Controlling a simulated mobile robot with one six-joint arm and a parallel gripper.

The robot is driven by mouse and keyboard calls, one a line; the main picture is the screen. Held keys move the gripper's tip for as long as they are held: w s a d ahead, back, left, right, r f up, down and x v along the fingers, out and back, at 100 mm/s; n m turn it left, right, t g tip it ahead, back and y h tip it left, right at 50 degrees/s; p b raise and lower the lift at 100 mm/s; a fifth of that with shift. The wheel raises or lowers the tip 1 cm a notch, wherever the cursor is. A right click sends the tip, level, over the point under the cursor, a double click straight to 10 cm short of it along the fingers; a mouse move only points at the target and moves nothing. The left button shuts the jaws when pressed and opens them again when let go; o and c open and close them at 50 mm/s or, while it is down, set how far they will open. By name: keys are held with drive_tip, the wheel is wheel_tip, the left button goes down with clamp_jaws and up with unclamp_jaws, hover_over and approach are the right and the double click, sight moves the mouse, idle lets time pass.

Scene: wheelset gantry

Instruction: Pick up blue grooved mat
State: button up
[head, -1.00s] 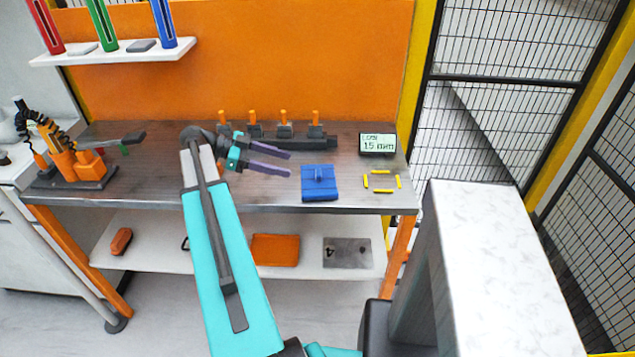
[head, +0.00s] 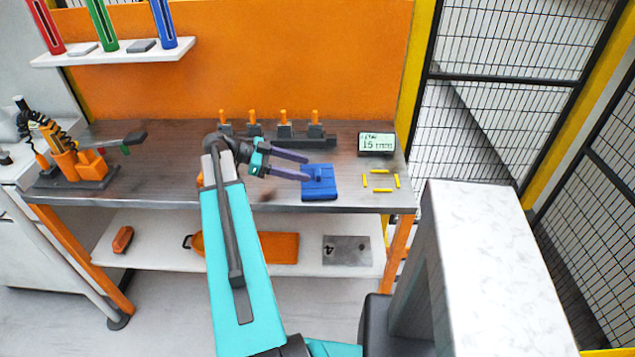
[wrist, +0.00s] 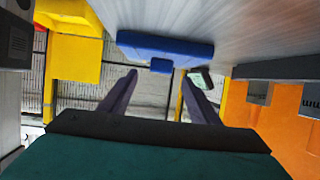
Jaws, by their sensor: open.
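The blue grooved mat (head: 320,188) lies on the grey workbench, right of its middle, with a small raised blue part on top. It also shows in the wrist view (wrist: 190,52), straight ahead between and beyond the fingers. My gripper (head: 305,166) is open, with nothing between its two purple fingers. In the head view its fingertips come close to the mat's left edge and raised part. Whether they touch it I cannot tell. In the wrist view the fingers (wrist: 160,82) stand on either side of the mat's small raised part, which appears slightly beyond them.
Right of the mat are a yellow-marked square (head: 381,181) and a small display (head: 376,143). A dark rack with orange-topped pegs (head: 285,130) stands behind. An orange tool holder (head: 75,160) is at the far left. The bench's front edge (head: 250,207) is close to the mat.

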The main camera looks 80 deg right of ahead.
sight(317, 172)
drive_tip(key=p+x, duration=0.1)
drive_tip(key=x, duration=0.2)
drive_tip(key=shift+s+d+p, duration=0.1)
drive_tip(key=shift+s+p, duration=0.2)
drive_tip(key=shift+p, duration=0.1)
drive_tip(key=shift+s+d+f, duration=0.1)
drive_tip(key=shift+s+f, duration=0.15)
drive_tip(key=shift+s, duration=0.15)
drive_tip(key=c, duration=1.1)
